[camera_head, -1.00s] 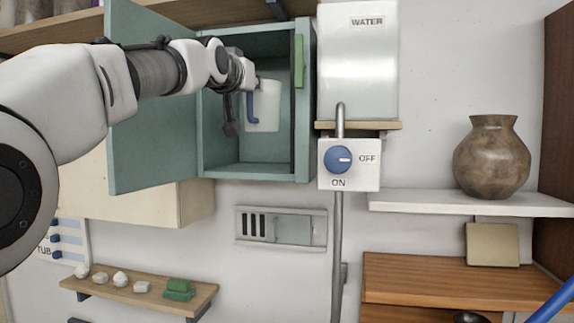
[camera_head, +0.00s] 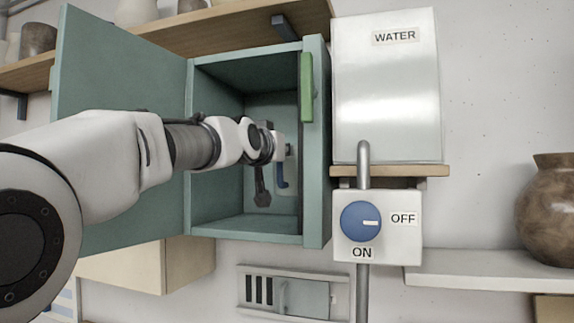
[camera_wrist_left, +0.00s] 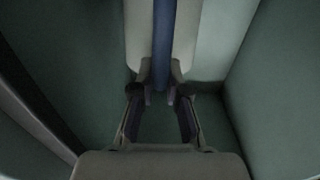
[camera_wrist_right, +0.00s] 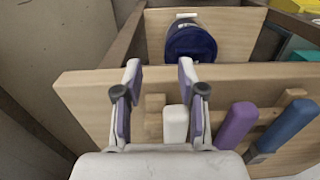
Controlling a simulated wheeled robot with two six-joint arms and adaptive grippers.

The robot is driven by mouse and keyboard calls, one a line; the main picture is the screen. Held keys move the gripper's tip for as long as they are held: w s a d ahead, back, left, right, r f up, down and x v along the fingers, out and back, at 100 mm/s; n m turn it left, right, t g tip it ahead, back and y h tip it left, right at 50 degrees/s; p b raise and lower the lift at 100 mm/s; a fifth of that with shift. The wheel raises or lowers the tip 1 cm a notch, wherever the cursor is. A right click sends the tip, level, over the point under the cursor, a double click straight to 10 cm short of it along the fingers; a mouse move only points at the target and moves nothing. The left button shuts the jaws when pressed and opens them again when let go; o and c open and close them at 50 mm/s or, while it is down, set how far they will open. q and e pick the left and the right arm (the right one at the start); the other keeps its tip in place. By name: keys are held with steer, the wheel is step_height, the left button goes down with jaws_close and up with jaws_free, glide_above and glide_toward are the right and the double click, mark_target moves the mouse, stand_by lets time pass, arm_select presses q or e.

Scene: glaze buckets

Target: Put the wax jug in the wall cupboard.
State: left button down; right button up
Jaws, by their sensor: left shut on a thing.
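The wax jug, pale with a blue handle (camera_head: 282,178), is inside the open teal wall cupboard (camera_head: 317,150). My left gripper (camera_head: 272,172) reaches in from the left and is shut on the handle. In the left wrist view the blue handle (camera_wrist_left: 163,40) stands between the fingers (camera_wrist_left: 160,97), with the pale jug body (camera_wrist_left: 188,35) behind. The jug looks upright. My arm hides part of it, and I cannot tell whether its base touches the cupboard floor (camera_head: 245,225). My right gripper (camera_wrist_right: 160,72) is open and empty in the right wrist view.
The cupboard door (camera_head: 110,85) is swung open to the left, behind my arm. A water heater (camera_head: 388,90) and a blue-knobbed switch (camera_head: 361,221) are right of the cupboard. Below my right gripper are a wooden board (camera_wrist_right: 85,95) and purple (camera_wrist_right: 236,125) and blue (camera_wrist_right: 290,125) handles.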

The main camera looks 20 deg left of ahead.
mark_target(279, 181)
arm_select(q)
steer(key=shift+s+f+b, duration=0.15)
steer(key=shift+f+b, duration=0.2)
steer(key=shift+f, duration=0.25)
steer(key=shift+s+f+b, duration=0.15)
steer(key=shift+f+b, duration=0.2)
steer(key=shift+f, duration=0.25)
steer(key=f+b, duration=0.1)
steer(key=w+f+b, duration=0.1)
steer(key=f+b, duration=0.1)
steer(key=f, duration=0.1)
steer(key=shift+w, duration=0.3)
steer(key=shift+s+r, duration=0.1)
steer(key=shift+s, duration=0.1)
steer(key=shift+s+r, duration=0.1)
steer(key=shift+s, duration=0.2)
steer(key=c, duration=1.2)
jaws_free()
steer(key=shift+w+f, duration=0.2)
steer(key=shift+w, duration=0.1)
